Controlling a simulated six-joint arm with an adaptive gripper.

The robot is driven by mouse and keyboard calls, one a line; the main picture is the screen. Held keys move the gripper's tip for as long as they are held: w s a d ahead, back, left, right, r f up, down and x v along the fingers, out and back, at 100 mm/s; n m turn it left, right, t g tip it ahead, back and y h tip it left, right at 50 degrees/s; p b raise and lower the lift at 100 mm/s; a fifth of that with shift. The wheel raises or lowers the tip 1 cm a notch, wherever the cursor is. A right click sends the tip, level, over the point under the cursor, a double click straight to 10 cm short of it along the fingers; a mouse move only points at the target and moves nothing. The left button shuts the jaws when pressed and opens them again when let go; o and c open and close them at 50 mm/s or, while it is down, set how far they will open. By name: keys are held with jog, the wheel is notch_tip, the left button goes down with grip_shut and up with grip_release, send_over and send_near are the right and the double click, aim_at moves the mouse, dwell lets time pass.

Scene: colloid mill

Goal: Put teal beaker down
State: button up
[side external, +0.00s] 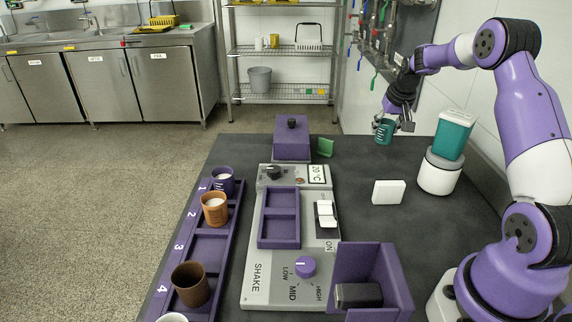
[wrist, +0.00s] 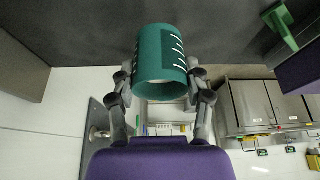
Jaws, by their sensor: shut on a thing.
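The teal beaker (side external: 384,131) is a small cup with white marks on its side. My gripper (side external: 394,122) is shut on it and holds it in the air above the far right part of the dark table (side external: 352,235). In the wrist view the teal beaker (wrist: 160,58) sits between the two fingers of my gripper (wrist: 160,80), with its open rim towards the camera. The gap between beaker and table is hard to judge.
A purple rack (side external: 212,247) holds several cups at the left. A grey shaker panel (side external: 278,280) with knobs fills the middle. A purple box (side external: 292,142), green piece (side external: 325,147), white block (side external: 388,192) and teal container (side external: 453,137) on a white stand are nearby.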

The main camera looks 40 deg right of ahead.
aim_at(384, 139)
jog(key=shift+d+f, duration=0.2)
jog(key=shift+f, duration=1.9)
jog(key=shift+f, duration=0.1)
jog(key=o, duration=1.3)
jog(key=shift+c, duration=0.2)
